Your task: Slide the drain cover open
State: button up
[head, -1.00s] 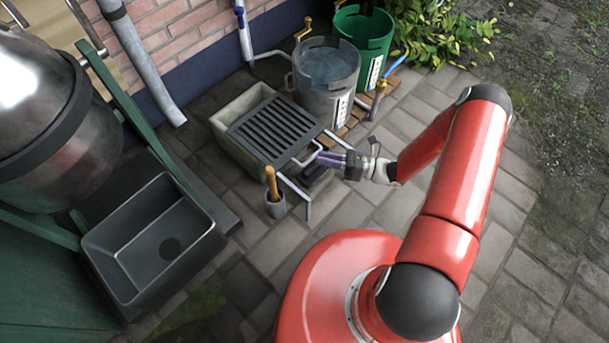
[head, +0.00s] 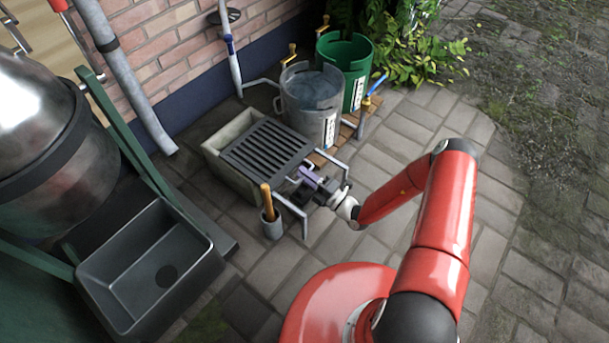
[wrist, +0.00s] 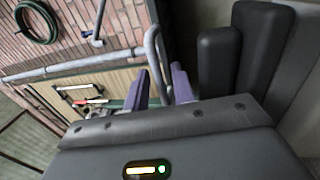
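The drain cover (head: 268,146) is a dark slatted grate lying flat on a pale stone trough (head: 231,170). It covers most of the trough's top. A grey bar handle sits at its near right edge, mostly hidden by my gripper in the head view. My gripper (head: 313,184) is low at this edge, its purple fingers pointing toward the cover. In the wrist view my gripper's fingers (wrist: 162,88) stand apart, with a grey bar (wrist: 155,62) showing between them. Whether they touch the bar cannot be told.
Grey rails (head: 291,206) extend from the trough's near side. A small cup with a wooden handle (head: 271,225) stands left of my gripper. A grey water bucket (head: 310,103) and a green bucket (head: 345,70) stand behind. A dark sink (head: 152,262) is at left. Paving right is clear.

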jog(key=shift+w+a, duration=0.2)
jog(key=shift+a, duration=0.05)
grip_shut()
jog(key=r+p+v, duration=0.1)
jog(key=r+v, duration=0.1)
jog(key=v, duration=1)
jog(key=shift+s+d, duration=0.15)
jog(key=shift+d, duration=0.05)
jog(key=shift+r, duration=0.1)
